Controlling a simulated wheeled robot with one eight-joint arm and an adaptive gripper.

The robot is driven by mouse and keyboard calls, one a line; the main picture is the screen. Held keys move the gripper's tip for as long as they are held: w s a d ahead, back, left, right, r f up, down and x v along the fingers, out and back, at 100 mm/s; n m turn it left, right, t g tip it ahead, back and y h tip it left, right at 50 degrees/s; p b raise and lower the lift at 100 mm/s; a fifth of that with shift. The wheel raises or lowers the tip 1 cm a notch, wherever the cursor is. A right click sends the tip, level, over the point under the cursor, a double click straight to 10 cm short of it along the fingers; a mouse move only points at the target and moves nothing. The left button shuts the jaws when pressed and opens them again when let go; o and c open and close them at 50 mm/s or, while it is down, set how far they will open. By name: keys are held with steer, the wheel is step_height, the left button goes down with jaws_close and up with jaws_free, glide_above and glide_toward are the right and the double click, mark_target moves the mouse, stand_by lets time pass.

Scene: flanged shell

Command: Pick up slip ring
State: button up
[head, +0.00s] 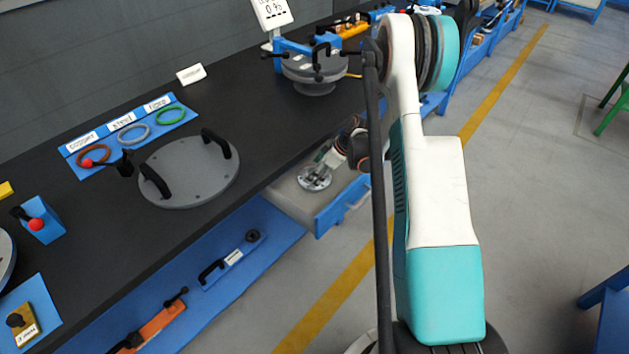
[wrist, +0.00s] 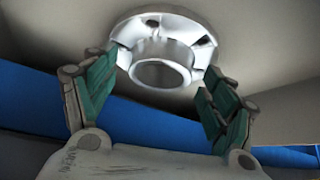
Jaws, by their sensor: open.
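The slip ring, a silver flanged ring with a raised round hub, lies in the open drawer in the head view (head: 315,180). It fills the upper middle of the wrist view (wrist: 163,50), hub towards the camera. My gripper (head: 326,158) reaches into the drawer right at the ring. In the wrist view my gripper (wrist: 157,72) is open, with green-padded fingers on the left and right of the hub. Both fingertips are close to the flange; I cannot tell whether they touch it. The fingers hold nothing.
The open drawer (head: 340,208) has a blue front and pale inside, below the black bench top (head: 265,135). On the bench are a grey disc with two black handles (head: 190,172), coloured rings (head: 133,133) and a clamped fixture (head: 315,68).

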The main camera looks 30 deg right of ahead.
steer(key=shift+r, duration=0.1)
jaws_close()
steer(key=shift+r, duration=0.15)
